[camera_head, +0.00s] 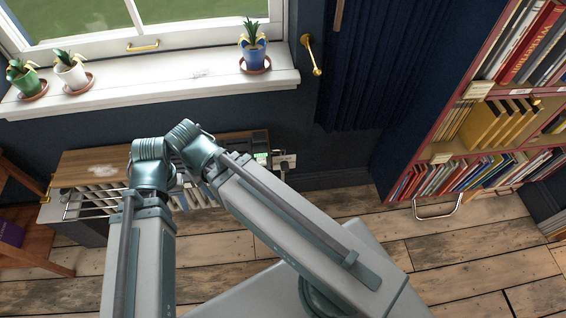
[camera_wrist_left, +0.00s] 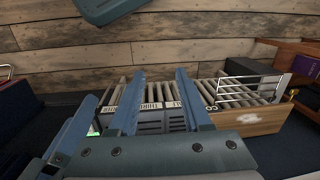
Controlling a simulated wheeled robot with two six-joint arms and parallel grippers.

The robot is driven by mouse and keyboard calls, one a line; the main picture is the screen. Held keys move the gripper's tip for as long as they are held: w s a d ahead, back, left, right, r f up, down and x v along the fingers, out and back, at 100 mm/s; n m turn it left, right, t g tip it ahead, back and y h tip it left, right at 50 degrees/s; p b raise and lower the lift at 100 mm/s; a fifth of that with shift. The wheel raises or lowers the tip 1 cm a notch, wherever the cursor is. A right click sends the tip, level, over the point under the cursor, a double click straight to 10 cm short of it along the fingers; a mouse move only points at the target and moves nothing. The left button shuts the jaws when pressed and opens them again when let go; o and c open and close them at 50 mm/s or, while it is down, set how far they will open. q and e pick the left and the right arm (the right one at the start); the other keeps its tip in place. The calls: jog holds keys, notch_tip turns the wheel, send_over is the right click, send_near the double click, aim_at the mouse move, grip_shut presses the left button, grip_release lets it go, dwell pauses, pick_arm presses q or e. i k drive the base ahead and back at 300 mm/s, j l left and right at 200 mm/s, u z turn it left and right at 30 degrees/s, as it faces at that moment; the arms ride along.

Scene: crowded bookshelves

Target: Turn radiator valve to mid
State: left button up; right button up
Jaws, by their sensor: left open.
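The radiator (camera_head: 107,158) stands low under the window, with pale bars and a wooden top. At its right end are a small green-lit panel (camera_head: 262,157) and a pale fitting with dark parts (camera_head: 288,162), perhaps the valve; its setting is too small to read. My left arm bends over the radiator and hides its middle. My left gripper shows in the left wrist view (camera_wrist_left: 159,80), with two blue fingers apart and nothing visible between them, in front of pale bars and grey labelled blocks. A green glow (camera_wrist_left: 94,130) shows left of the fingers. My right gripper is not seen.
Potted plants stand on the white windowsill (camera_head: 170,74) above the radiator. A dark curtain (camera_head: 350,70) hangs right of the window. A full bookshelf (camera_head: 432,150) stands at the right, a wooden piece of furniture (camera_head: 30,250) at the left. Bare floorboards (camera_head: 450,250) lie at lower right.

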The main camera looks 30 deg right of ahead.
aim_at(284, 165)
jog(key=k+l+z, duration=0.2)
jog(key=k+z, duration=0.2)
jog(key=k+l+z, duration=0.25)
jog(key=z, duration=0.15)
jog(key=k+l, duration=0.05)
jog(key=k, duration=0.05)
